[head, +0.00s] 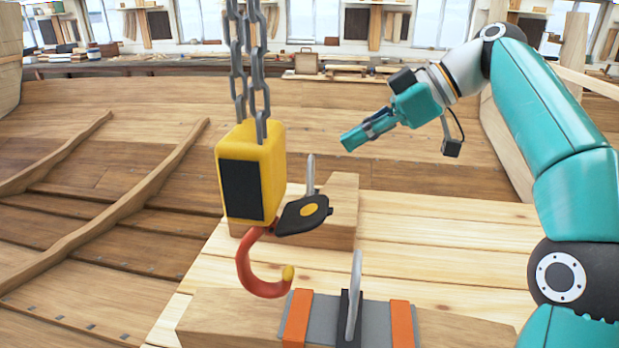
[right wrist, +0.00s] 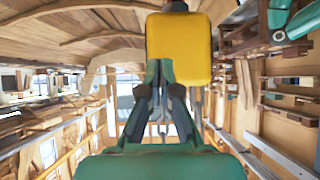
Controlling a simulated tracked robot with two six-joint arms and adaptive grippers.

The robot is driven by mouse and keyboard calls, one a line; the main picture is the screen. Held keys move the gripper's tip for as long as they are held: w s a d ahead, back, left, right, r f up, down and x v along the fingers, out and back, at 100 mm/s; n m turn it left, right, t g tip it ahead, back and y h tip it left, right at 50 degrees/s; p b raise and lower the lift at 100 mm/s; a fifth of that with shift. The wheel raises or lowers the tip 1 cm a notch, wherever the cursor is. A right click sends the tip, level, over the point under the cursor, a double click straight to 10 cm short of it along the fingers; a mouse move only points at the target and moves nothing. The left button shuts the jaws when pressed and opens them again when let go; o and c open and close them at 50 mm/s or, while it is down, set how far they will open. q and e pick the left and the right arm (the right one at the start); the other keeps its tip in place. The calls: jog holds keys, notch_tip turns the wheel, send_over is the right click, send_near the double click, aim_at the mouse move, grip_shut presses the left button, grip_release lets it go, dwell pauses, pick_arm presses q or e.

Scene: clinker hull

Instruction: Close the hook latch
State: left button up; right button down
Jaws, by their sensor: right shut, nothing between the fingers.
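A yellow hoist block (head: 270,165) with a black panel hangs from two chains (head: 250,60). A red hook (head: 243,265) with a yellow tip curves below it. A dark flat latch (head: 302,214) with a yellow spot sticks out to the right from the block's bottom, apart from the hook tip, so the hook's mouth is open. My right gripper (head: 355,138) is shut and empty, up and right of the latch, touching nothing in the head view. In the right wrist view its fingers (right wrist: 165,70) overlap the yellow block (right wrist: 180,40); the hook is hidden there. My left gripper is out of view.
A second wooden block (head: 342,205) with an upright metal piece stands behind the latch. Planking (head: 430,240) to the right is clear.

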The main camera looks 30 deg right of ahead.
aim_at(321, 196)
jog(key=x, duration=0.3)
jog(key=b+x, duration=0.1)
jog(key=x, duration=0.2)
jog(key=shift+w+d+f+b, duration=0.2)
jog(key=shift+b, duration=0.1)
jog(key=x, duration=0.3)
jog(key=shift+s+a, duration=0.15)
jog(key=f, duration=0.2)
jog(key=d+f+b, duration=0.1)
jog(key=shift+s, duration=0.35)
jog(key=shift+d+f, duration=0.1)
jog(key=shift+f, duration=0.1)
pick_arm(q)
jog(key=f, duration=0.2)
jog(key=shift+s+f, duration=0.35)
pick_arm(e)
jog(key=shift+s, duration=0.2)
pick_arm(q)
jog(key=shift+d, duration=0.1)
pick_arm(e)
jog(key=shift+f, duration=0.1)
